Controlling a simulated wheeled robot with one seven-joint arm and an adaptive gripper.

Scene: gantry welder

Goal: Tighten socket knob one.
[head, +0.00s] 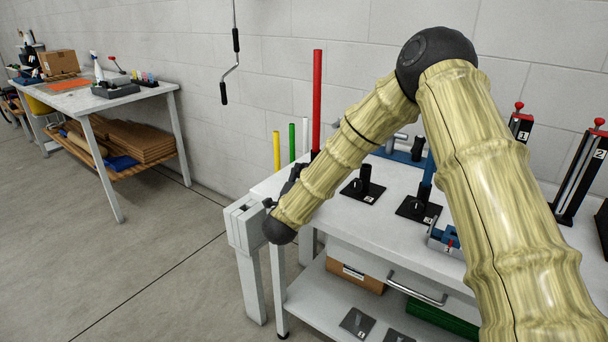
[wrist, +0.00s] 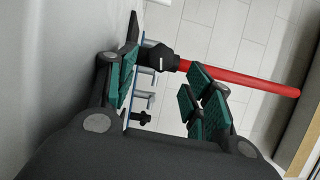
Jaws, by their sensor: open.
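A red rod (head: 317,95) stands upright near the left end of the white table in the head view; my arm hides its foot. In the wrist view the red rod (wrist: 245,77) runs into a black socket (wrist: 160,58) with a small white mark, which looks like a 1. My gripper (wrist: 165,80) is open, with its teal pads apart. The black socket shows in the gap beyond the pads; I cannot tell whether either pad touches it. My gripper is mostly hidden behind my forearm in the head view.
The white table (head: 275,186) also carries an empty black socket (head: 364,180) on a plate, and a blue rod (head: 428,170) in another socket. Numbered black stands (head: 580,175) are at the right. A cluttered bench (head: 100,98) stands at the left, with open floor between.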

